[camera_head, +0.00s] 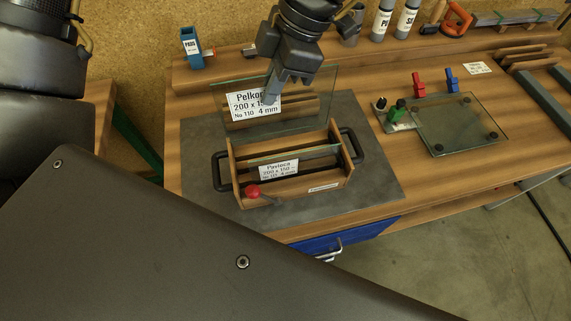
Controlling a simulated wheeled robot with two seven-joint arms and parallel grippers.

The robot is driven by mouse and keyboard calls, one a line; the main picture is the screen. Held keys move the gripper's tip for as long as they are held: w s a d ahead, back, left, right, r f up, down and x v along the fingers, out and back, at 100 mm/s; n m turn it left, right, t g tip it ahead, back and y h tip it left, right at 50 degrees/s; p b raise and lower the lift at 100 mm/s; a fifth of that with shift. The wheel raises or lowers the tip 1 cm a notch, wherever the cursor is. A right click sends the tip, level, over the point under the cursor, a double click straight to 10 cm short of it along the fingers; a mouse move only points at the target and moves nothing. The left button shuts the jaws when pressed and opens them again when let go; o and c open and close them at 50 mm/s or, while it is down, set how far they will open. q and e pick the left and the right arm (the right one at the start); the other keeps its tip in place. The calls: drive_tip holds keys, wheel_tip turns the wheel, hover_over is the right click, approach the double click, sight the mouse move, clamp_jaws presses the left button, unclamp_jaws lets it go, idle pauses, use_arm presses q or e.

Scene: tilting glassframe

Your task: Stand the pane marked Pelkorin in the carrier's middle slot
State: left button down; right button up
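The Pelkorin pane (313,86) is clear glass with a white label (241,104), whose right end is hidden by my gripper. It stands roughly upright just behind the wooden carrier (323,184). My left gripper (271,97) comes down over the pane's top edge and appears closed on it, its fingertips overlapping the label. I cannot tell whether the pane's lower edge touches anything. The carrier has black handles and a red knob (253,191). A pane labelled Pavleca (312,160) stands inside it; which slot is unclear. My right gripper is out of view.
The carrier sits on a grey mat (372,185). Wooden strips show through the Pelkorin pane. To the right lie a flat glass sheet (460,125) and red (418,85) and blue (452,80) clamps. A blue box (191,47) and bottles (406,20) stand behind.

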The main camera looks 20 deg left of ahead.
sight(276, 133)
use_arm(q)
wheel_tip(276, 133, down, 13)
drive_tip(key=shift+f+p, duration=0.2)
drive_tip(key=shift+p, duration=0.8)
wheel_tip(276, 133, down, 4)
drive_tip(key=shift+f+p, duration=0.15)
drive_tip(key=shift+p, duration=0.35)
drive_tip(key=shift+f, duration=0.1)
drive_tip(key=c, duration=2.1)
unclamp_jaws()
drive_tip(key=o, duration=0.5)
drive_tip(key=shift+c, duration=0.2)
